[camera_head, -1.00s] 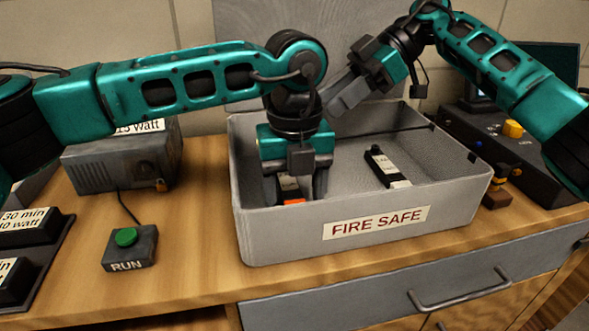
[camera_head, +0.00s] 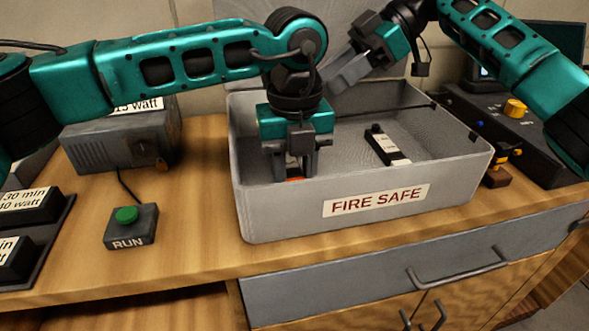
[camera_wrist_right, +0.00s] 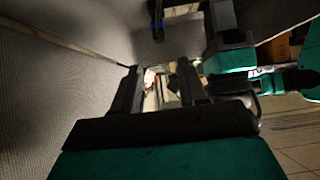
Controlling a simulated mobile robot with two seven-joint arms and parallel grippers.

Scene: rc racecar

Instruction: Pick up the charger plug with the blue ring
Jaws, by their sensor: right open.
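A small blue spot (camera_head: 480,124) shows on the dark console at the right, too small to identify. A yellow-ringed piece (camera_head: 514,153) sits at a small brown block below it. My right gripper (camera_head: 345,72) is open and empty above the back of the grey box, well left of the console. It also shows in the right wrist view (camera_wrist_right: 157,78). My left gripper (camera_head: 292,165) points down into the box, around or just above a battery with an orange band (camera_head: 294,179). Its grip is unclear.
The grey FIRE SAFE box (camera_head: 300,215) has raised walls and holds another dark battery (camera_head: 382,143). The console (camera_head: 530,150) carries a yellow knob (camera_head: 515,108). A RUN button box (camera_head: 130,227) and a grey unit (camera_head: 125,140) stand at left.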

